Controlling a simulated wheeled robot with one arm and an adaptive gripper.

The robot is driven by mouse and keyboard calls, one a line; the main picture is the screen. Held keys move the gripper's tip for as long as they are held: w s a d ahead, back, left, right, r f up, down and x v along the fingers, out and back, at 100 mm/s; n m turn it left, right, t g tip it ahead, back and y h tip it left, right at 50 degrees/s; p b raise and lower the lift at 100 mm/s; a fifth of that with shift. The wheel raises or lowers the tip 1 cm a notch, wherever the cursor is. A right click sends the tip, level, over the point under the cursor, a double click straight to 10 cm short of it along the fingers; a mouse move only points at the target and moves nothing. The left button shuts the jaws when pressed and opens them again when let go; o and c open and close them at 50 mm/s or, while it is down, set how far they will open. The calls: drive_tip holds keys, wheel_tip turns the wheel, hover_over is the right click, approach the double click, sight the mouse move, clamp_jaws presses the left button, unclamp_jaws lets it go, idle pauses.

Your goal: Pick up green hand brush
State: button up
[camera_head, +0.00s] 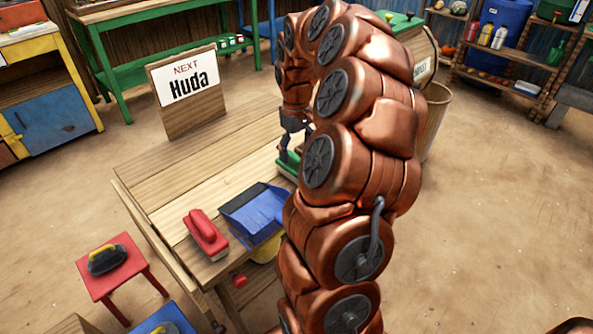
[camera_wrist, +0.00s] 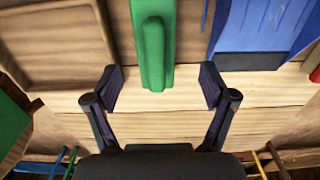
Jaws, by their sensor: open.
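The green hand brush (camera_wrist: 153,45) lies on the wooden bench, its long handle pointing toward my gripper in the wrist view. In the head view only a green part (camera_head: 289,163) shows beside my arm, which hides the rest. My gripper (camera_wrist: 162,85) is open and empty. Its two fingers stand apart, left and right of the line of the handle, and the handle's near end lies around the level of the fingertips in the picture. I cannot tell the height of the fingers above the bench.
A blue dustpan (camera_head: 250,207) and a red brush (camera_head: 205,235) lie on the bench (camera_head: 165,190), left of the green brush in the head view. A sign reading "NEXT Huda" (camera_head: 187,88) stands at its back. A red stool (camera_head: 125,248) holds a yellow-handled brush.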

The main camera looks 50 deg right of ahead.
sight(297, 157)
drive_tip(key=shift+w+d+f, duration=0.1)
drive_tip(key=shift+d+f, duration=0.05)
drive_tip(key=shift+f, duration=1.2)
drive_tip(key=shift+w+d+f, duration=0.1)
drive_tip(key=shift+f, duration=1.25)
drive_tip(key=c, duration=1.4)
